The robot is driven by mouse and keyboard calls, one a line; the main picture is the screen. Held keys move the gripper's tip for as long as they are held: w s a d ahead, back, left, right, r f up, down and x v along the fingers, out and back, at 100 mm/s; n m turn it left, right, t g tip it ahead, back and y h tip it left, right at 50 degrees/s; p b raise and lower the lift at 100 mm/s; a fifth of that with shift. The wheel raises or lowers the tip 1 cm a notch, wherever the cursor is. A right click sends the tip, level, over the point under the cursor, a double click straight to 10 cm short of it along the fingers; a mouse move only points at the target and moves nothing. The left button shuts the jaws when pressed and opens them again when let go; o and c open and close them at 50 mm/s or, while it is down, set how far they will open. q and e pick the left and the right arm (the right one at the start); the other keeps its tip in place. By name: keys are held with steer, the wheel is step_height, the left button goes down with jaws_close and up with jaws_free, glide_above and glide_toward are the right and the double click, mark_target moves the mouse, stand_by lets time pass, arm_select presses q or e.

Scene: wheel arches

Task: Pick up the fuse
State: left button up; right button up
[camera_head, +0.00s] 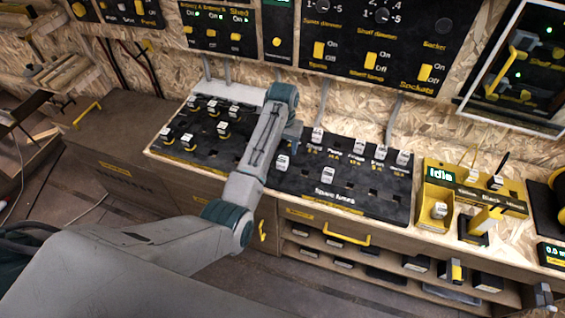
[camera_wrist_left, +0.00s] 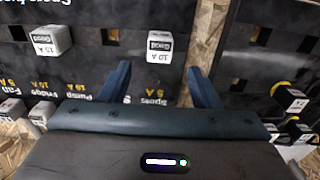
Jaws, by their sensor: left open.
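The task does not say which fuse. A white block fuse (camera_head: 282,162) sits on the black fuse board (camera_head: 300,183), just below my left gripper (camera_head: 292,132). In the left wrist view this fuse (camera_wrist_left: 160,46) reads "10 A Good" and lies between and beyond the two fingertips, with nothing held. My left gripper (camera_wrist_left: 159,80) is open. My arm hides part of the board's middle. My right gripper is not seen.
More fuses (camera_head: 359,146) stand in a row at the board's back right, and several dark-bodied ones (camera_head: 195,125) on its left half. A yellow tester (camera_head: 433,210) with an "Idle" display stands to the right. Switch panels (camera_head: 375,40) cover the wall behind.

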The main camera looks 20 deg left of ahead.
mark_target(282, 159)
arm_select(q)
steer(key=shift+f, duration=0.95)
steer(key=f, duration=0.1)
steer(key=f+p, duration=0.1)
steer(key=f, duration=0.1)
steer(key=f+p, duration=0.1)
steer(key=shift+s+f, duration=0.35)
steer(key=shift+f, duration=0.4)
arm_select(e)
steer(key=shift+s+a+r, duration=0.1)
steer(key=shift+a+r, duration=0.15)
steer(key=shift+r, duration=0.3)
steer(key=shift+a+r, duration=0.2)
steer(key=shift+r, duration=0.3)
arm_select(q)
steer(key=shift+c, duration=0.5)
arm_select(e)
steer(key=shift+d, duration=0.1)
arm_select(q)
steer(key=c, duration=1)
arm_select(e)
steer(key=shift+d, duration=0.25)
